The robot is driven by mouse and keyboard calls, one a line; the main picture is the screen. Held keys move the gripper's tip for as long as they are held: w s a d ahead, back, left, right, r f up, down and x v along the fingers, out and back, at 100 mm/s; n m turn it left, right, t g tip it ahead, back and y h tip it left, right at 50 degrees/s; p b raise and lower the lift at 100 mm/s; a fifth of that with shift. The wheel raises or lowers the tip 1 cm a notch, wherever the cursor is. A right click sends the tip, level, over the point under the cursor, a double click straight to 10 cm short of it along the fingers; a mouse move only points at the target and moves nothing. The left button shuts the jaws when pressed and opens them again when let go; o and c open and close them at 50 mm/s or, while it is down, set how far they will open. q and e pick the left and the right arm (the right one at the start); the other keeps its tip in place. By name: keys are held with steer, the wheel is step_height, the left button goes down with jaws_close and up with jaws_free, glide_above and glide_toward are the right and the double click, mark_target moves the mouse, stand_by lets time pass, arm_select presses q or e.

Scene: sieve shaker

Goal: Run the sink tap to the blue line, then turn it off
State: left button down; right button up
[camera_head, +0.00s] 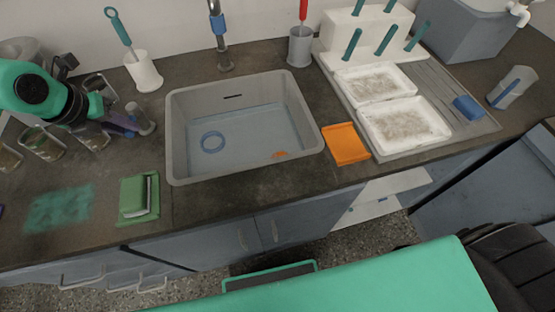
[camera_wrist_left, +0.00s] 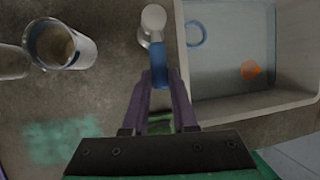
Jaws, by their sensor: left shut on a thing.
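My left gripper (camera_head: 134,124) is left of the sink, with its purple fingers shut on the blue grip of a short grey tap lever (camera_head: 144,119). In the left wrist view the blue grip (camera_wrist_left: 158,62) sits between the fingertips of my left gripper (camera_wrist_left: 161,80), below a pale round knob. The tap spout (camera_head: 222,50), with a blue band, stands behind the sink (camera_head: 178,140). I cannot clearly tell the water level or a running stream. My right gripper is out of view.
Beakers (camera_head: 42,143) stand left of the gripper. A green pad (camera_head: 138,198) lies in front. A white brush pot (camera_head: 143,72) and a grey pot (camera_head: 300,46) stand behind. An orange dustpan (camera_head: 346,144) and white trays (camera_head: 405,124) are right of the sink.

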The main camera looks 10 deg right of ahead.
arm_select(q)
steer(key=shift+w+a+r, duration=0.1)
steer(key=shift+a+r, duration=0.05)
steer(key=c, duration=0.7)
jaws_free()
steer(key=shift+o, duration=0.4)
steer(key=shift+a, duration=0.1)
steer(key=v, duration=1.4)
steer(key=shift+r, duration=0.1)
